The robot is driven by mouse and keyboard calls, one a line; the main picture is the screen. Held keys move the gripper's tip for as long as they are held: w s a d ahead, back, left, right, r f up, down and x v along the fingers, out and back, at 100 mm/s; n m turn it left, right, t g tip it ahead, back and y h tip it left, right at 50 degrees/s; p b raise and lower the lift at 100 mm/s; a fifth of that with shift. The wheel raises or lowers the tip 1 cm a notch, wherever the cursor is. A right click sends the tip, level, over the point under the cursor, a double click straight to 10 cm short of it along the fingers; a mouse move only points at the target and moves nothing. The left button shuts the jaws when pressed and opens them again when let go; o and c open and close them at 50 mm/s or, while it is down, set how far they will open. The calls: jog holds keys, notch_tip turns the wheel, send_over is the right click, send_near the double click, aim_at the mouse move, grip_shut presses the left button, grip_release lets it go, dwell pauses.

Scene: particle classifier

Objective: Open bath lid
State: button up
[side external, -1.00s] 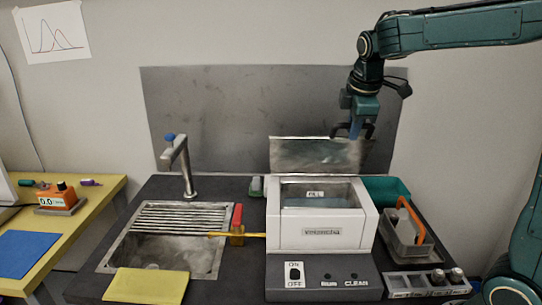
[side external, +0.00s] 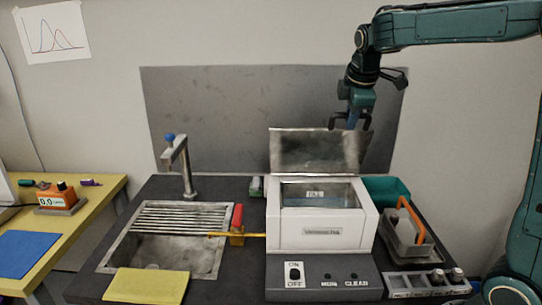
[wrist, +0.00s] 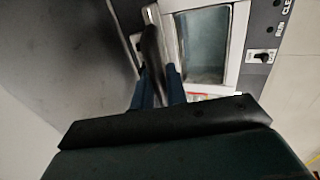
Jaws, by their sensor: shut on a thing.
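The bath (side external: 322,233) is a white box with a "FILL" label inside its opening; water shows in it. Its grey metal lid (side external: 312,152) stands raised, close to upright, at the back edge of the opening. My gripper (side external: 352,124) is at the lid's upper right edge, with fingers pointing down, shut on the lid. In the wrist view, my blue fingers (wrist: 160,88) close together at a dark curved bar on the lid's edge. The bath opening (wrist: 204,46) shows beside them. The exact grip contact is hard to see.
A sink (side external: 165,250) with a tap (side external: 182,165) is left of the bath. A red-and-yellow tool (side external: 237,227) lies between them. A basket with an orange handle (side external: 407,235) and a teal bin (side external: 388,188) are at right. A grey panel (side external: 220,110) stands behind.

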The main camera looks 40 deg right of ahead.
jog(key=shift+w+d, duration=0.1)
jog(key=shift+w+d+r, duration=0.25)
jog(key=shift+w+d, duration=0.3)
jog(key=shift+w+d+r, duration=0.25)
jog(key=shift+w+d, duration=0.25)
jog(key=shift+d, duration=0.05)
jog(key=shift+w+d+r+t+h, duration=0.15)
jog(key=shift+w+d+t+h, duration=0.15)
jog(key=shift+w+d, duration=0.1)
jog(key=shift+w+d+r, duration=0.15)
jog(key=shift+w+d, duration=0.6)
jog(key=shift+w, duration=0.05)
jog(key=shift+w+d, duration=0.1)
jog(key=shift+w+d+r+t+h, duration=0.1)
jog(key=shift+w+d+t+h, duration=0.2)
jog(key=shift+w+d, duration=0.85)
